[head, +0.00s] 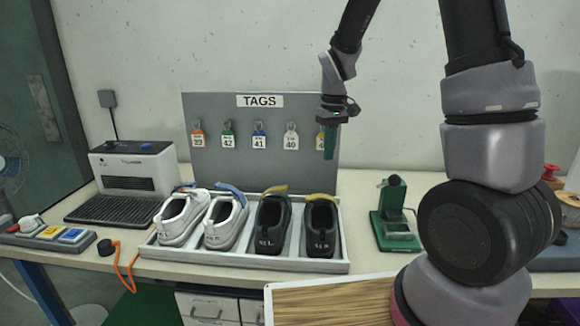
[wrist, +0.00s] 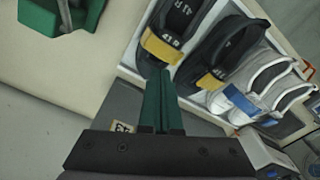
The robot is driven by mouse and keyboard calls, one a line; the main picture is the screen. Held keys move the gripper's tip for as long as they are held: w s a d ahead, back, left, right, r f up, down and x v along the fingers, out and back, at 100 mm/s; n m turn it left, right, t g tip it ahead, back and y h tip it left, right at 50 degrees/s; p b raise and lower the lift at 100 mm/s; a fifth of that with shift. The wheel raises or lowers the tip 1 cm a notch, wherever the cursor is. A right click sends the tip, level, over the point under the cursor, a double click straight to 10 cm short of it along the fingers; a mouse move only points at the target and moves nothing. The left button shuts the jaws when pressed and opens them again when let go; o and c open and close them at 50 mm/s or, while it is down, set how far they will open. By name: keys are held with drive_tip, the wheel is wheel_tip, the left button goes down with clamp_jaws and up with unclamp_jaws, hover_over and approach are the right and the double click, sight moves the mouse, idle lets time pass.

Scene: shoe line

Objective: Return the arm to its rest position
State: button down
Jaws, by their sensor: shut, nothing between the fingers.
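My arm rises at the right of the head view and arches over the bench. My gripper (head: 331,150) hangs in the air in front of the right end of the grey tag board (head: 260,172), partly covering the rightmost tag. Its green fingers point down and are shut with nothing between them. In the wrist view the shut fingers (wrist: 162,85) reach up toward the shoes. The white shoe pair (head: 180,218) and the black shoe pair (head: 272,222) stand in a light tray (head: 245,262), apart from the gripper.
A label printer machine (head: 135,165) stands at the back left. A green device (head: 393,215) stands right of the tray. A wooden-topped board (head: 330,300) is at the front, close to my arm's base. Bench space between the tray and the green device is clear.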

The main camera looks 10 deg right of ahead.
drive_tip(key=s+d+r+m+t+y, duration=0.1)
drive_tip(key=s+d+r+m+t, duration=0.1)
drive_tip(key=s+r, duration=0.7)
drive_tip(key=s+d+r+m+t, duration=0.3)
drive_tip(key=s+r+m+t, duration=0.1)
drive_tip(key=s+r, duration=0.6)
wheel_tip(320, 180, up, 2)
drive_tip(key=shift+s+d+r+m+t+y, duration=0.15)
drive_tip(key=shift+s+m+t+y, duration=0.2)
drive_tip(key=shift+m, duration=0.35)
